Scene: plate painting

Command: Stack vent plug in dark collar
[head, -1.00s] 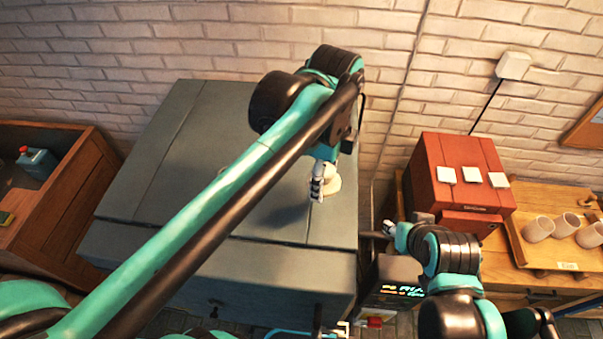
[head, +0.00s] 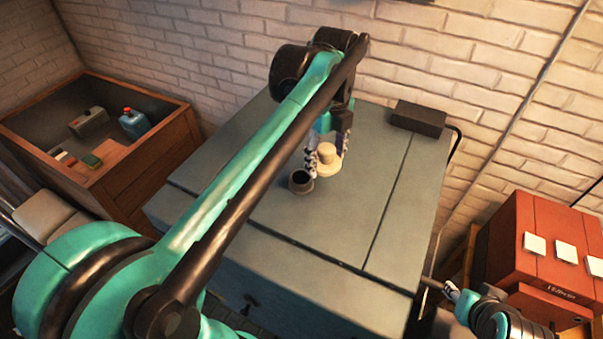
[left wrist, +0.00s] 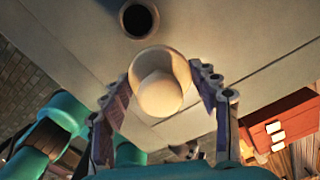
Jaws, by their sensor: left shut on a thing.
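The cream vent plug (head: 328,151) is between the fingers of my left gripper (head: 325,160), which is shut on it. It shows large and rounded in the left wrist view (left wrist: 161,90), with a finger on each side. The dark collar (head: 301,182), a short ring with a black opening, stands upright on the grey chest lid, just left of and nearer than the plug. The collar also shows at the top of the left wrist view (left wrist: 138,19), apart from the plug. My right gripper (head: 448,290) is at lower right, small; its jaw state is unclear.
The grey chest (head: 345,225) has a wide flat lid, mostly clear. A dark block (head: 419,118) lies at its back right. A wooden crate (head: 140,165) at left holds a blue bottle (head: 133,123) and other items. A red cabinet (head: 540,250) stands at right.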

